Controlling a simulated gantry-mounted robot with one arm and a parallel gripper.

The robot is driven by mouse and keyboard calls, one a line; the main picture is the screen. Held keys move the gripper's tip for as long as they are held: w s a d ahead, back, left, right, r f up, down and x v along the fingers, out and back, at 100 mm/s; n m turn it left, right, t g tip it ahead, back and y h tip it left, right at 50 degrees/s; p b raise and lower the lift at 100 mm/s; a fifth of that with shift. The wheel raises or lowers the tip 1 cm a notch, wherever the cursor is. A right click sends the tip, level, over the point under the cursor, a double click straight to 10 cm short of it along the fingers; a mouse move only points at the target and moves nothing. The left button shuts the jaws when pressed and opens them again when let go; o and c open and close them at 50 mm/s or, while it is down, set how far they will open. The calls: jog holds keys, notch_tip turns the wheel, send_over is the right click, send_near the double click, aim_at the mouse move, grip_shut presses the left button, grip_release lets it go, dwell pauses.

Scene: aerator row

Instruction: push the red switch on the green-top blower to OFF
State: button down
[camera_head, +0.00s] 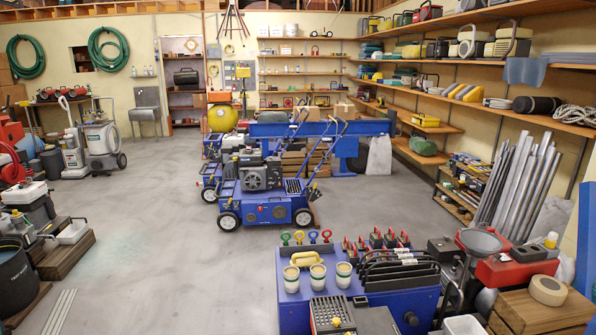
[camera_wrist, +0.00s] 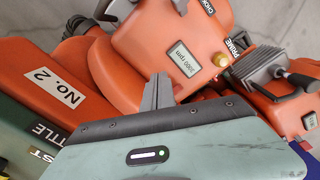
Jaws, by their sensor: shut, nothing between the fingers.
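In the wrist view, my gripper (camera_wrist: 158,82) shows as grey fingers closed together with nothing held, in front of orange machinery. I cannot tell whether the fingertips touch it. An orange housing (camera_wrist: 105,65) carries a "No. 2" label, and a dark green part (camera_wrist: 20,110) with partly hidden lettering lies at the left. I cannot tell whether these belong to the green-top blower. I cannot make out the red switch in either view. My gripper is not in the head view.
In the head view, blue wheeled machines (camera_head: 262,205) stand mid-floor and a blue cart (camera_head: 290,300) stands in front.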

jog(key=shift+f, duration=0.1)
dwell(0.3)
jog(key=shift+f+b, duration=1.3)
jog(key=shift+f, duration=0.85)
jog(key=shift+s+r+p, duration=0.2)
jog(key=shift+r+p, duration=0.2)
jog(key=shift+p, duration=0.35)
jog(key=shift+s+r+p, duration=0.25)
jog(key=shift+s+p, duration=0.15)
jog(key=shift+p, duration=0.5)
notch_tip(320, 180, up, 7)
jog(key=p, duration=0.8)
jog(key=shift+f, duration=0.1)
